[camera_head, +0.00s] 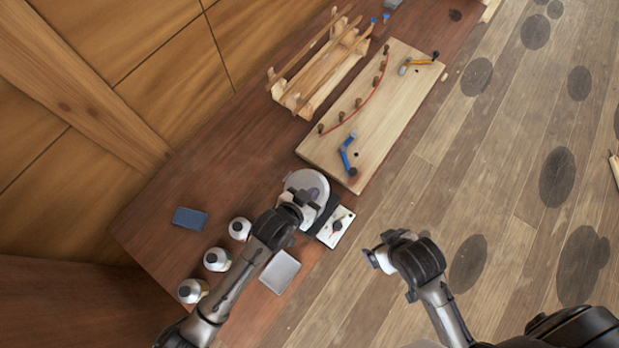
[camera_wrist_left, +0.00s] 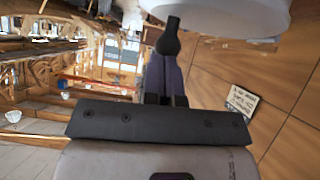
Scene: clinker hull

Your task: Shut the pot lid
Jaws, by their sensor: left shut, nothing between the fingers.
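A white round pot-like thing (camera_head: 297,180) stands near the table's front edge in the head view, partly hidden by my left gripper (camera_head: 312,198). A white rounded surface (camera_wrist_left: 215,14) fills the top of the left wrist view. My left gripper (camera_wrist_left: 170,40) is shut with nothing held, its fingertips close to that surface. I cannot tell whether they touch it, or how far the lid is open. My right gripper (camera_head: 378,260) hangs over the floor beside the table, away from the pot; its fingers are unclear.
A white card with a dark and red item (camera_head: 337,228) lies right of the pot. Three white bottles (camera_head: 217,259), a grey tray (camera_head: 281,271) and a blue block (camera_head: 190,218) are nearby. A board with pegs (camera_head: 375,120) and a wooden rack (camera_head: 318,68) stand further back.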

